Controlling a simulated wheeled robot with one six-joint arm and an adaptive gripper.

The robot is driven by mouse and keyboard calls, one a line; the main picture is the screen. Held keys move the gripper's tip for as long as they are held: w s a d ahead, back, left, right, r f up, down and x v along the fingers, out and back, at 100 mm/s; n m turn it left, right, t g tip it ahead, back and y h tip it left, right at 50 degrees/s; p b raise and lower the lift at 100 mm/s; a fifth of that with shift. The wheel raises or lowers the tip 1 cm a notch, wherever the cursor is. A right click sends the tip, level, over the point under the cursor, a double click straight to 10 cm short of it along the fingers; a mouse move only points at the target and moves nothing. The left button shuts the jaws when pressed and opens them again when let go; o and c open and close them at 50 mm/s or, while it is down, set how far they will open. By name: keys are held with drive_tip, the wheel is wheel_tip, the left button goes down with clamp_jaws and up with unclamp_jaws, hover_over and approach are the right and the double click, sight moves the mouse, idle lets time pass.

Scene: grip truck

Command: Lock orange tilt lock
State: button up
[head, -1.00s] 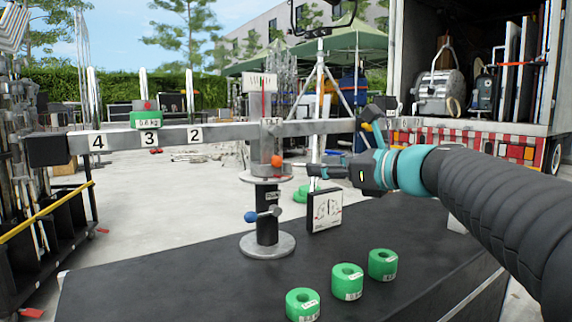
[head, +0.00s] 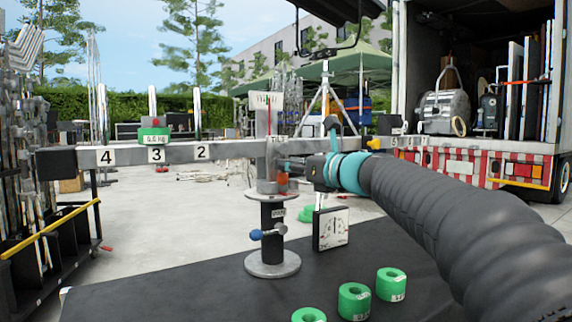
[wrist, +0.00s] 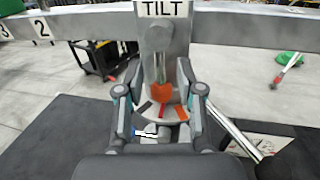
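The orange tilt lock (head: 282,180) is a small orange knob low on the grey post head of the balance, below the TILT label (wrist: 162,9). In the wrist view the orange knob (wrist: 162,92) lies between my gripper's two fingers. My gripper (wrist: 160,72) is open, with a gap on each side of the knob. In the head view my gripper (head: 296,166) is at the right side of the post head and partly covers it. The balance beam (head: 225,152) looks about level. Whether a finger touches the post cannot be told.
A green weight (head: 154,134) sits on the beam above number 3. A blue knob (head: 256,234) is lower on the post. Several green weights (head: 354,300) and a small dial box (head: 330,228) are on the dark table (head: 180,290). A truck (head: 475,165) stands behind.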

drive_tip(key=shift+x, duration=0.85)
clamp_jaws()
